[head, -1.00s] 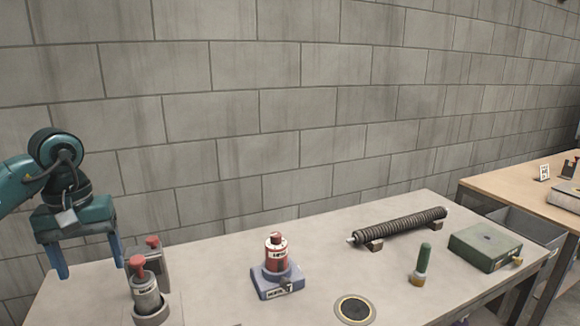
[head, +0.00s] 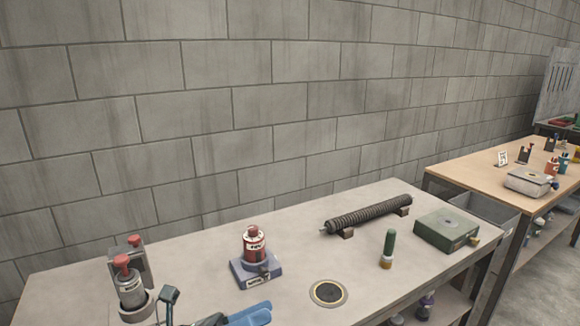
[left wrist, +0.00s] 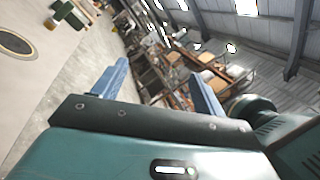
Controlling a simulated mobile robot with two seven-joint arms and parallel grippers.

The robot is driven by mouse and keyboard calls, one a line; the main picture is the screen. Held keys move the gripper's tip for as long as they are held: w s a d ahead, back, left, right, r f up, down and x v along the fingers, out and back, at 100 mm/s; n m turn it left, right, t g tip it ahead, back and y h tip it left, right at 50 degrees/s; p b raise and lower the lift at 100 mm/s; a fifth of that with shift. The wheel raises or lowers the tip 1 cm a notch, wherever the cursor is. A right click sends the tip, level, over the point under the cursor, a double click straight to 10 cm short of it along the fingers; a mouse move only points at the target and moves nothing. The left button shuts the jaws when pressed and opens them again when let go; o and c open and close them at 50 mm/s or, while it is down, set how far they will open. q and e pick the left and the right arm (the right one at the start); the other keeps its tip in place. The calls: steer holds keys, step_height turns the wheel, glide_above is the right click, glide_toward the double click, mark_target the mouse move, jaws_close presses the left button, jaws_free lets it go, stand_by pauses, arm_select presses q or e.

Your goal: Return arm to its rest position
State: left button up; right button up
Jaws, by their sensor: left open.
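My left gripper (head: 252,314) is at the bottom edge of the head view, low in front of the workbench (head: 205,233). Only part of its blue fingers and dark wrist shows there. In the left wrist view the two blue fingers of my left gripper (left wrist: 158,85) stand wide apart with nothing between them. Past them that view shows floor, distant shelving and the roof. My right gripper is not in view.
A wooden table (head: 470,180) stands at right.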

arm_select(q)
steer(key=s+a+f+n+t+y+p, duration=0.1)
steer(key=s+a+f+n+t+y, duration=0.15)
steer(key=f+n+y, duration=0.6)
steer(key=s+a+f+n+t+y, duration=0.1)
steer(key=a+f+n+t+y, duration=0.15)
steer(key=n, duration=1.05)
steer(key=s+a+f+n+t+y+p, duration=0.15)
steer(key=a+f+n+y, duration=0.35)
steer(key=n, duration=0.6)
steer(key=s+d+f+n+g, duration=0.1)
steer(key=s+f+n+g, duration=0.2)
steer(key=s+f+n, duration=0.3)
steer(key=shift+s+d+f+y, duration=0.25)
steer(key=shift+s+f, duration=0.25)
steer(key=shift+f, duration=0.3)
steer(key=shift+c, duration=0.3)
